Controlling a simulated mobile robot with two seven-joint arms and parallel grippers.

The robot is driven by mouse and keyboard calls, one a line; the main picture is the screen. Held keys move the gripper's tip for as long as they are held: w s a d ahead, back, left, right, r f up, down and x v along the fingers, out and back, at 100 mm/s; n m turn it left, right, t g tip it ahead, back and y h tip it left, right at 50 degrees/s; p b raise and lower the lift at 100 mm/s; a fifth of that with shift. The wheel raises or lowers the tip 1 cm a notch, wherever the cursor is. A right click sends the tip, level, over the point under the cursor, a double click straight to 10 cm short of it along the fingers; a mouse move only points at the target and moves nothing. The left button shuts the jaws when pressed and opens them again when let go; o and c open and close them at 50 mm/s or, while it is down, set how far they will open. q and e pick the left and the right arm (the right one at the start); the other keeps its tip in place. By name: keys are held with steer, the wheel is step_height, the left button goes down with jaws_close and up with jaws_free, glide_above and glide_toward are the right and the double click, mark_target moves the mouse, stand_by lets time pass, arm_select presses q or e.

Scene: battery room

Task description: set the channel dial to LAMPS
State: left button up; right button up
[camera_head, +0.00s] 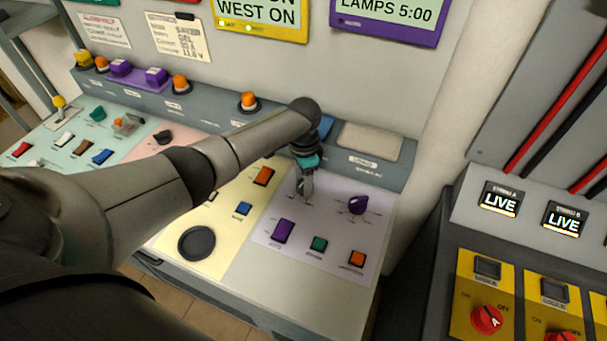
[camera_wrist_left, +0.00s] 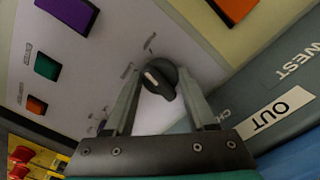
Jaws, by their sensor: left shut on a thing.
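My left gripper (camera_head: 306,190) reaches down over the lavender panel (camera_head: 280,257) and mostly hides the dial under it in the head view. In the left wrist view the black dial (camera_wrist_left: 160,85) with a white pointer mark sits between the fingers of my left gripper (camera_wrist_left: 158,80), which is shut on it. Small labels surround the dial, but they are too blurred to read. A purple-framed display (camera_head: 390,15) on the wall reads "LAMPS 5:00". My right gripper is not in view.
A purple knob (camera_head: 357,204) stands right of my gripper. A purple switch (camera_head: 283,231), a green button (camera_head: 319,243) and an orange button (camera_head: 357,258) line the panel's front. A yellow panel (camera_head: 228,228) adjoins on the left. A raised grey ledge (camera_head: 400,175) runs behind.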

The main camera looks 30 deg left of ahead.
arm_select(q)
steer(key=n+p, duration=0.3)
steer(key=n, duration=0.1)
steer(key=shift+d+r+n, duration=0.1)
steer(key=shift+n, duration=0.2)
steer(key=shift+n+p, duration=0.7)
steer(key=shift+n, duration=1.1)
steer(key=o, duration=1.4)
step_height(320, 180, up, 5)
steer(key=p, duration=0.2)
steer(key=shift+r+p, duration=0.15)
steer(key=shift+p, duration=0.15)
steer(key=shift+r+p, duration=0.7)
steer(key=shift+r, duration=4.2)
